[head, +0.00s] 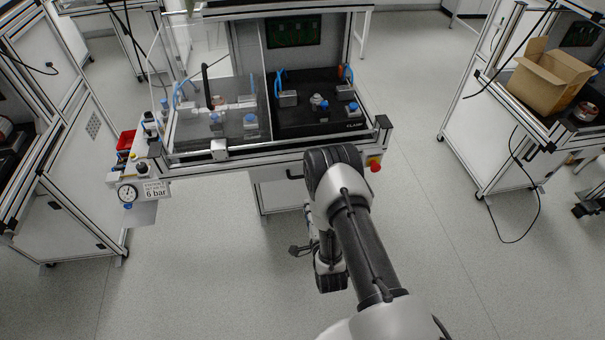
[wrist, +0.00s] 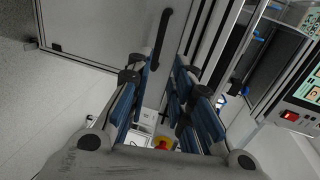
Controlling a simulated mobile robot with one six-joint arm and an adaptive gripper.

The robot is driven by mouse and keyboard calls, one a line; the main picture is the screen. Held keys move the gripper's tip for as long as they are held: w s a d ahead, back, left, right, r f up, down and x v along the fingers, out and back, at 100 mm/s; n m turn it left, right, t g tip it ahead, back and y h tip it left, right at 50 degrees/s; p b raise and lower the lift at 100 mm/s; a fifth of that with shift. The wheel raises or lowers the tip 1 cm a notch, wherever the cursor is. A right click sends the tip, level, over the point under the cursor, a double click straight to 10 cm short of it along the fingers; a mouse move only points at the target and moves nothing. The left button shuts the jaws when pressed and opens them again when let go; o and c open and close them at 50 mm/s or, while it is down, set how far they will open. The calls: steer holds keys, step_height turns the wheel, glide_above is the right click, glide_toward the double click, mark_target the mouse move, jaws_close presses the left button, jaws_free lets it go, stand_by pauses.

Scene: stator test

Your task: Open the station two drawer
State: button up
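The middle station has a white front panel (head: 276,194) under its worktop, with a dark bar handle (head: 293,176) near its top. No station number is readable, and I cannot tell the drawer's outline. The handle (wrist: 161,34) shows in the wrist view as a black bar on a grey panel (wrist: 95,25). My gripper (wrist: 160,66) is open and empty, with blue pads on its fingers. The handle lies ahead of the fingertips, its near end closer to the left one; how far ahead I cannot tell. In the head view my arm hides part of the station front.
A red stop button (head: 375,166) sits at the station's right front corner. A pressure gauge (head: 127,193) and a 6 bar sign (head: 155,189) are at its left. A cardboard box (head: 548,82) stands on the right station. The floor in front is clear.

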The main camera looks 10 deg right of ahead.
mark_target(303, 176)
steer(key=b+x, duration=0.5)
steer(key=x, duration=1.2)
steer(key=shift+w, duration=0.15)
steer(key=shift+c, duration=0.3)
jaws_close()
